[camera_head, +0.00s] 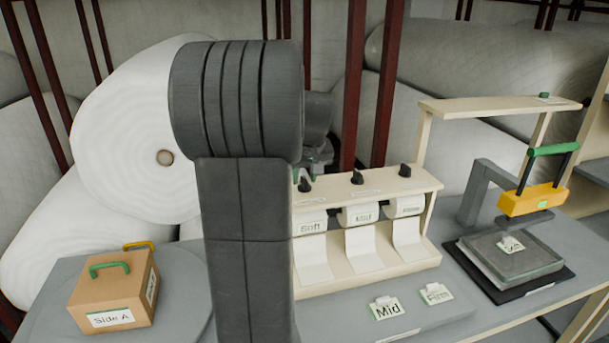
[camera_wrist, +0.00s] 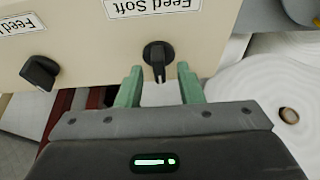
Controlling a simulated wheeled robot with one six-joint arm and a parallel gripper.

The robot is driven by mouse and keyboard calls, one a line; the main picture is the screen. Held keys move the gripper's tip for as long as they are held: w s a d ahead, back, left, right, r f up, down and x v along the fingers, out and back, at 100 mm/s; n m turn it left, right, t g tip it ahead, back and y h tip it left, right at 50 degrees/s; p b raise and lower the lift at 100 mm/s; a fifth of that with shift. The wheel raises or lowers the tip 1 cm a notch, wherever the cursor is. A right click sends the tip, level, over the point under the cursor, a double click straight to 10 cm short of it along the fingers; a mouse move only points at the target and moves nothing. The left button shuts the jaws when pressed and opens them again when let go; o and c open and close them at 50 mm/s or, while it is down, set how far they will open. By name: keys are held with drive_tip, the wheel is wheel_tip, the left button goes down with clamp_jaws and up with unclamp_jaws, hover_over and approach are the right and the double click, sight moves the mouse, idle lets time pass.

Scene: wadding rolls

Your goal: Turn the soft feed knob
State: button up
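The soft feed knob (camera_wrist: 158,56) is a black pointer knob on the cream panel, beside the label "Feed Soft" (camera_wrist: 150,6) in the wrist view. In the head view it is the leftmost black knob (camera_head: 305,185) on the top of the dispenser. My gripper (camera_wrist: 160,85) is open, its two green fingers on either side of the knob's pointer with gaps showing. Whether the fingertips reach the knob's depth is hard to tell. In the head view my gripper (camera_head: 315,160) is mostly hidden behind my arm.
Another black knob (camera_wrist: 40,72) is to the left in the wrist view. The cream dispenser (camera_head: 420,262) holds several rolls, including Soft and Mid. Mid (camera_head: 387,307) and Firm (camera_head: 436,293) tags lie before it. A Side A box (camera_head: 113,292) and a yellow press (camera_head: 532,200) flank it.

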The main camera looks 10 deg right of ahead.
drive_tip(key=shift+f, duration=0.25)
clamp_jaws()
